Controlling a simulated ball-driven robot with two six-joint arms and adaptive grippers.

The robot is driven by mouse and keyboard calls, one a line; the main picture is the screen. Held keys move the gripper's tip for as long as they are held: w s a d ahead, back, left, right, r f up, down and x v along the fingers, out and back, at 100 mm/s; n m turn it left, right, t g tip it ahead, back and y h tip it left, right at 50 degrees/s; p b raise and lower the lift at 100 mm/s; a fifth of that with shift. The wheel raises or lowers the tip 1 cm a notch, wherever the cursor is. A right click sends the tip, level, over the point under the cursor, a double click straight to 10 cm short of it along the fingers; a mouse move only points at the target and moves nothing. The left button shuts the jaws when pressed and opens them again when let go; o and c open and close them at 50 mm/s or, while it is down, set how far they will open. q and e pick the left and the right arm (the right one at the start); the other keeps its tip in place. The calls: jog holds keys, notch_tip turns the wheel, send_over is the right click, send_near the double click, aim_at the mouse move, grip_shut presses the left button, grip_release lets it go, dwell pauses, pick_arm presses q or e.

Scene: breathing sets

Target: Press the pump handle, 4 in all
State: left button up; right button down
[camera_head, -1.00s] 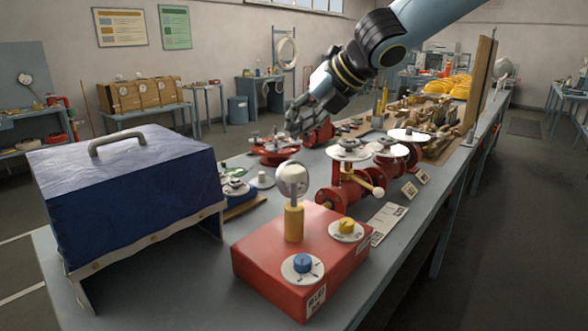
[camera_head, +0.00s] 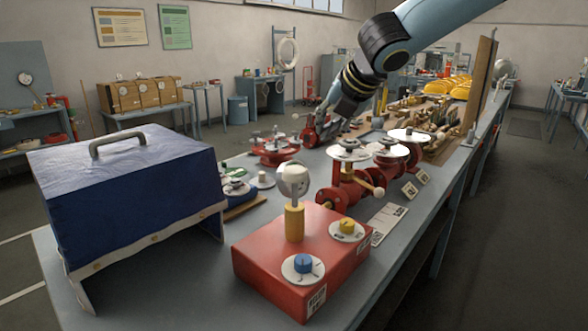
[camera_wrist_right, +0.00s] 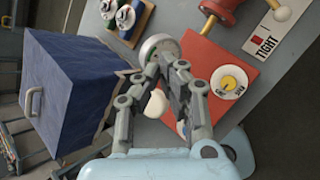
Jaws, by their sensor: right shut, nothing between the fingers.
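A red box (camera_head: 300,258) stands at the front of the bench. My right gripper (camera_head: 321,118) is shut and empty, held above the bench, and appears above and right of the knob in the head view. Its fingers (camera_wrist_right: 170,66) also show in the wrist view. I see no contact with the knob. My left gripper is not in view.
The box top carries a blue dial (camera_head: 303,263) and a yellow dial (camera_head: 347,226). A blue covered case (camera_head: 130,190) stands to the left. Red valves with white discs (camera_head: 349,151) stand behind and right. Some bare bench shows beside the red box.

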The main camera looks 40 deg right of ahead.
jog(key=s+d+m+g+h+p, duration=0.1)
jog(key=s+d+m+g+h, duration=0.4)
jog(key=m, duration=0.9)
jog(key=w+a+r+m+t+y+p, duration=0.1)
jog(key=w+a+r+m+t+y, duration=0.1)
jog(key=a, duration=0.4)
jog(key=w+a+r+m+t+y, duration=0.2)
jog(key=w+a+r+y, duration=0.1)
jog(key=w+a, duration=0.2)
jog(key=shift+a+r+p, duration=0.25)
jog(key=shift+a+p, duration=0.15)
jog(key=shift+a, duration=0.7)
jog(key=shift+w+f, duration=0.1)
